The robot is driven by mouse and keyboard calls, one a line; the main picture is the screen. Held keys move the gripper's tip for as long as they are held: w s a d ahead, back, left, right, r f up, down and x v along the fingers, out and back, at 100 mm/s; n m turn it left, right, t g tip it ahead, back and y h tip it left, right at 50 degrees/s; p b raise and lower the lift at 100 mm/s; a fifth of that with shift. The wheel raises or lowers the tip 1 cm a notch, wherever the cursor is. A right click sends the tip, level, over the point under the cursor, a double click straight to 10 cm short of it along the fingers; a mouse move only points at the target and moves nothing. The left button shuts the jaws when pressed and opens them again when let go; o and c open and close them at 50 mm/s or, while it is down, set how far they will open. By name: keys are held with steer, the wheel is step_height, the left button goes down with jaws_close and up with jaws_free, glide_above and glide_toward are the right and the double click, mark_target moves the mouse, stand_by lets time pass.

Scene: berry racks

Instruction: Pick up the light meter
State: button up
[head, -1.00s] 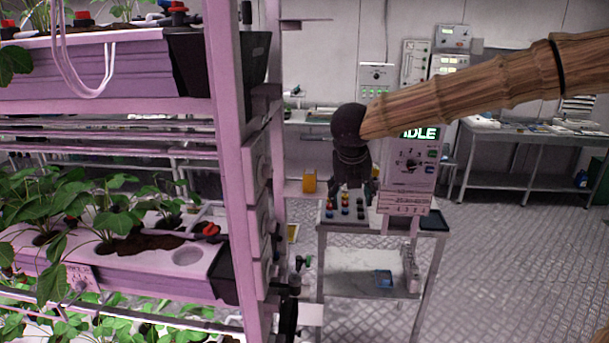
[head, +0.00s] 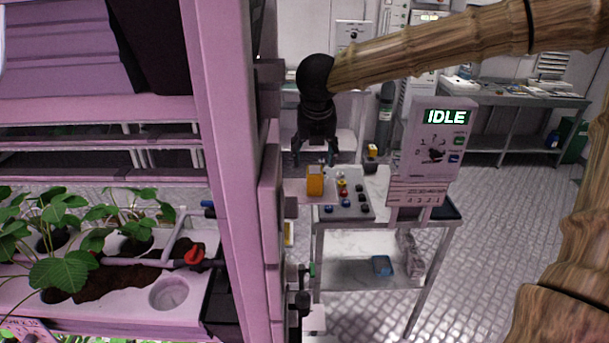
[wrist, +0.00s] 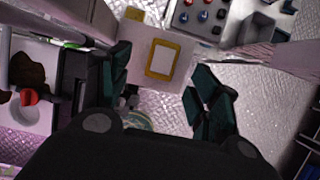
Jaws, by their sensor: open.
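The likely light meter, a small yellow-orange boxy object (head: 315,182), stands on a small pale shelf (head: 297,190) beside the rack post. In the wrist view a yellow-rimmed object with a pale centre (wrist: 163,60) lies on that shelf, between and just beyond the fingers. My gripper (head: 314,158) points down just above the yellow object in the head view. In the wrist view its dark green fingers (wrist: 160,80) are spread apart with nothing between them. I cannot tell the exact gap to the object.
A cart with a panel of coloured knobs (head: 345,202) stands just right of the shelf. A sign box reading IDLE (head: 445,117) rises from the cart. The pink plant rack (head: 225,150) is close on the left. Another yellow item (head: 372,150) is farther back. Open floor lies right.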

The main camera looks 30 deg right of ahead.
mark_target(317, 171)
steer(key=shift+s+d+f+p, duration=0.25)
steer(key=shift+s+f, duration=0.1)
steer(key=shift+s, duration=0.2)
steer(key=shift+s+d+f+p, duration=0.1)
steer(key=shift+s+d+f, duration=0.2)
steer(key=shift+s, duration=0.25)
steer(key=w+f, duration=0.2)
steer(key=w, duration=0.1)
steer(key=shift+w+a+f, duration=0.2)
steer(key=shift+w+f, duration=0.1)
steer(key=shift+d+f+p, duration=0.1)
steer(key=shift+f+p, duration=0.05)
steer(key=shift+p, duration=0.25)
steer(key=shift+s+d+f+p, duration=0.3)
steer(key=shift+s+f+p, duration=0.05)
steer(key=shift+s+p, duration=0.15)
steer(key=shift+w+f, duration=0.1)
steer(key=shift+f, duration=0.2)
steer(key=shift+w+d+f+p, duration=0.1)
steer(key=shift+w+f+p, duration=0.15)
steer(key=shift+w+f, duration=0.3)
steer(key=shift+w+f+p, duration=0.2)
steer(key=shift+w+f, duration=0.15)
steer(key=shift+f, duration=0.35)
steer(key=shift+s+r, duration=0.15)
steer(key=shift+s, duration=0.2)
steer(key=shift+w, duration=0.2)
steer(key=c, duration=1.2)
steer(key=shift+c, duration=0.5)
